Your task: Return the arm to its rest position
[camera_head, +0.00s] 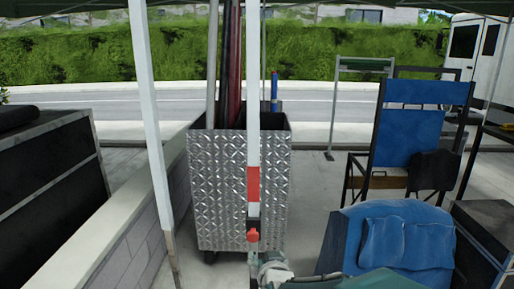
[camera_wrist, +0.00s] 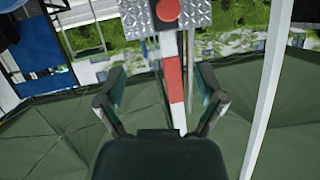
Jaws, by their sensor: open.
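My gripper (camera_wrist: 162,72) is open in the wrist view, with its two dark green-grey fingers spread apart. Nothing is clamped between them. A white pole with a red band (camera_wrist: 174,82) shows in the gap; I cannot tell its depth from the fingers. A round red knob (camera_wrist: 168,10) sits on the pole at the top of that view. In the head view the same kind of pole (camera_head: 253,130) stands upright with a red band and a red knob (camera_head: 252,235). My gripper cannot be made out clearly in the head view.
A diamond-plate metal bin (camera_head: 225,190) holding long poles stands behind the pole. A white tent post (camera_head: 150,110) and low wall (camera_head: 125,245) are left. A blue folding chair (camera_head: 405,135) and blue padded seat (camera_head: 390,240) are right. Green canopy (camera_wrist: 60,135) fills much of the wrist view.

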